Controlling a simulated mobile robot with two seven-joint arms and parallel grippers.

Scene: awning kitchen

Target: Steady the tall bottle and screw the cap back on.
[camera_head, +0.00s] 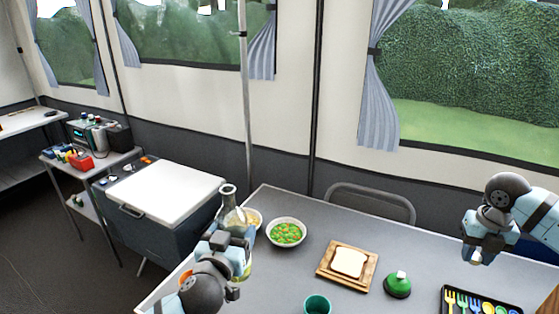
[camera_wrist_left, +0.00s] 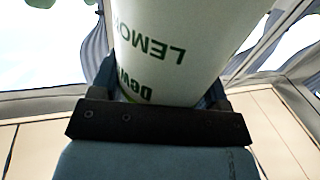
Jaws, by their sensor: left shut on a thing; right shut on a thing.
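The tall bottle (camera_head: 229,197) has a clear neck, open at the top, and stands upright at the table's left end. My left gripper (camera_head: 232,240) is shut around its body. The left wrist view shows the bottle's white label (camera_wrist_left: 185,35) with green lettering between the fingers. My right gripper (camera_head: 477,252) is at the far right, raised above the table and well apart from the bottle. It is shut on a small pale thing (camera_head: 476,260), seemingly the cap, mostly hidden by the fingers.
On the grey table (camera_head: 335,225) are a bowl of vegetables (camera_head: 286,232), another bowl (camera_head: 254,218) behind the bottle, bread on a wooden board (camera_head: 368,271), a green cup (camera_head: 317,305), a green domed object (camera_head: 397,285) and a cutlery tray (camera_head: 482,302). A chair stands behind.

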